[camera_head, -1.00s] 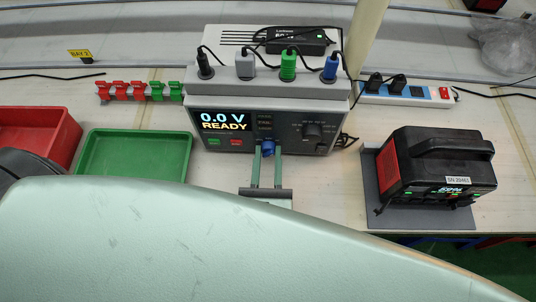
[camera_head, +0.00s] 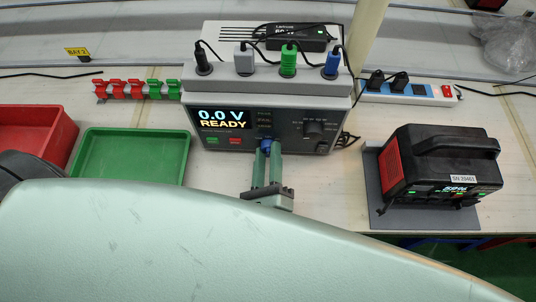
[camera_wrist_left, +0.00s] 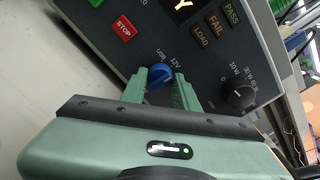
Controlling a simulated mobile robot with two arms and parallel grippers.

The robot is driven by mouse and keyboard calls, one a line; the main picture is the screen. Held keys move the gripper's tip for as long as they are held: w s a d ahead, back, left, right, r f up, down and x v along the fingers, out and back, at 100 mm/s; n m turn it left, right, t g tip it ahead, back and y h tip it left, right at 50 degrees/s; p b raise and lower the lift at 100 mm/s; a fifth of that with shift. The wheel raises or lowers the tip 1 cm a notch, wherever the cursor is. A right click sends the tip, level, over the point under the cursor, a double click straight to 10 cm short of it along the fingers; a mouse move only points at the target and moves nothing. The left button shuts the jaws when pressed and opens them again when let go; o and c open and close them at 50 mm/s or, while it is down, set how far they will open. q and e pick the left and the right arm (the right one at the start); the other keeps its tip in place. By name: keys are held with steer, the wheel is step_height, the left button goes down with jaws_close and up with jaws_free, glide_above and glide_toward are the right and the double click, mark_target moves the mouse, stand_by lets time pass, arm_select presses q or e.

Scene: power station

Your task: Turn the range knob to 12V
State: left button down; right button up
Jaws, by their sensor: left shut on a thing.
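The range knob (camera_head: 266,146) is a small blue dial low on the front of the grey tester (camera_head: 296,125). In the left wrist view the knob (camera_wrist_left: 160,76) sits below printed USB and 12V labels. Its pale pointer mark is too small to read surely. My left gripper (camera_head: 267,157) has its two green fingers around the knob and is shut on it; the fingers (camera_wrist_left: 161,88) also show on both sides of it in the wrist view. The tester's display (camera_head: 222,119) reads 0.0 V READY. My right gripper is not in view.
A black load knob (camera_head: 313,129) is right of the range knob. Green and red buttons (camera_head: 235,141) are on its left. A green tray (camera_head: 133,157) and red bin (camera_head: 40,135) lie left, a black power station (camera_head: 440,165) right. Cables plug in on top of the tester.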

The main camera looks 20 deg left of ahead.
arm_select(q)
steer(key=shift+n, duration=0.3)
steer(key=c, duration=1.1)
jaws_free()
steer(key=shift+o, duration=0.2)
steer(key=b+v, duration=0.1)
steer(key=v, duration=0.5)
steer(key=shift+s, duration=0.35)
steer(key=shift+s+d, duration=0.2)
steer(key=shift+s, duration=0.4)
steer(key=shift+r, duration=0.1)
